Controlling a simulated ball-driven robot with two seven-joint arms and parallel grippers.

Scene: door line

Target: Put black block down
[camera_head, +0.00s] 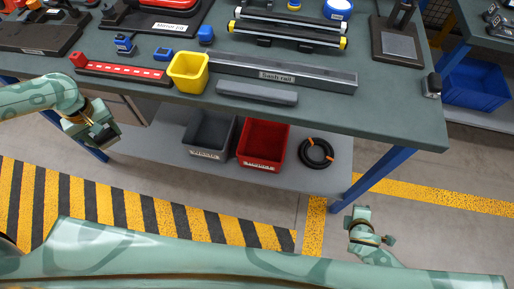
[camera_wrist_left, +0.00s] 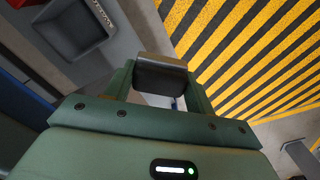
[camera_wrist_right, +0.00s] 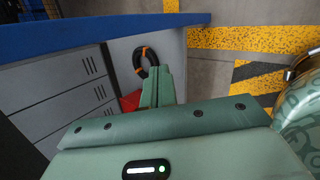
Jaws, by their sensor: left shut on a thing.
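My left gripper (camera_head: 101,137) hangs in front of the bench's left part, below the level of its top. It is shut on a black block (camera_wrist_left: 160,74), which sits between the two fingers in the left wrist view, with a lighter brownish face at its far end. The block is clear of any surface, with the floor and hazard stripes behind it. In the head view the block is small and partly hidden by the fingers. My right gripper (camera_head: 366,222) is beside the bench's right leg. Its fingers (camera_wrist_right: 158,86) are together and empty in the right wrist view.
The workbench top (camera_head: 400,110) carries a yellow bin (camera_head: 188,72), a sash rail (camera_head: 280,72), a grey bar (camera_head: 256,93) and a red strip (camera_head: 120,71). The lower shelf (camera_head: 165,150) holds a grey bin (camera_head: 208,135), a red bin (camera_head: 263,143) and a black coil (camera_head: 316,153).

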